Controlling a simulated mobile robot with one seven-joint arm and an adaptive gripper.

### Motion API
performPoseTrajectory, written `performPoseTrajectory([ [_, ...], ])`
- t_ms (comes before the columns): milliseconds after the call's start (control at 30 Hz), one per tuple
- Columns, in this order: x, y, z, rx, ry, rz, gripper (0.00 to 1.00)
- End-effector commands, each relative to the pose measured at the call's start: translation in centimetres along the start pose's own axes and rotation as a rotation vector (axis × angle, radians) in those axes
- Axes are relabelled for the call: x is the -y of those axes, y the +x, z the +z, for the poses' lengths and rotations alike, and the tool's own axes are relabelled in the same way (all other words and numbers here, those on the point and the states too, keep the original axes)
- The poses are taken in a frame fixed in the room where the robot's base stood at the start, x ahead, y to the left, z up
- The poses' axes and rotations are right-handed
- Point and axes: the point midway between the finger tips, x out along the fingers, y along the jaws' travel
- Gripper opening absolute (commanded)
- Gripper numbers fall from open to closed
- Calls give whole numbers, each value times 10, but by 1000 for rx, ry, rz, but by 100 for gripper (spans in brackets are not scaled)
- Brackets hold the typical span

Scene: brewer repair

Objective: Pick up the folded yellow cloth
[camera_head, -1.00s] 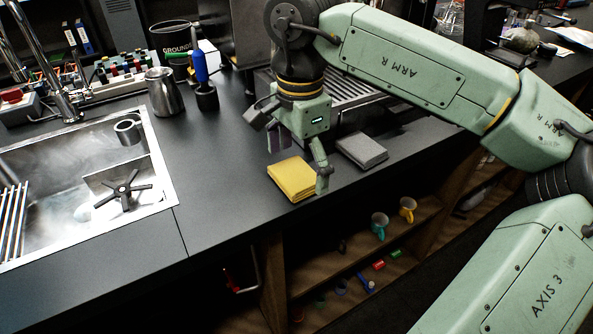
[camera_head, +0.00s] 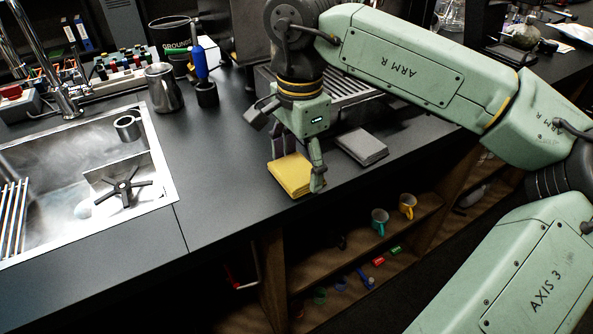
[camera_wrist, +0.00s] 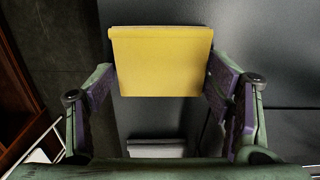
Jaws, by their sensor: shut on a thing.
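The folded yellow cloth (camera_head: 290,176) lies near the front edge of the dark counter. My gripper (camera_head: 297,169) is over it, with one finger at its right side and the other behind it. In the wrist view, the yellow cloth (camera_wrist: 161,62) sits between the purple pads of my gripper (camera_wrist: 160,85), which touch or nearly touch its two sides. My gripper is shut on it. Whether the cloth is clear of the counter cannot be told.
A folded grey cloth (camera_head: 362,148) lies just right of my gripper. A sink (camera_head: 85,175) is at the left. A metal pitcher (camera_head: 163,88) and a blue-handled tool (camera_head: 201,70) stand at the back. The counter between sink and yellow cloth is bare.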

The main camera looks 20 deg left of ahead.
Motion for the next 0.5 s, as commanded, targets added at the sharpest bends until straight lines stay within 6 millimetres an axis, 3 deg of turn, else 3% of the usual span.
performPoseTrajectory([
  [67, 0, 0, 0, 0, 0, 0, 46],
  [333, 0, -3, 0, 0, 0, 0, 45],
  [500, 1, -16, 0, -1, 0, -2, 45],
])
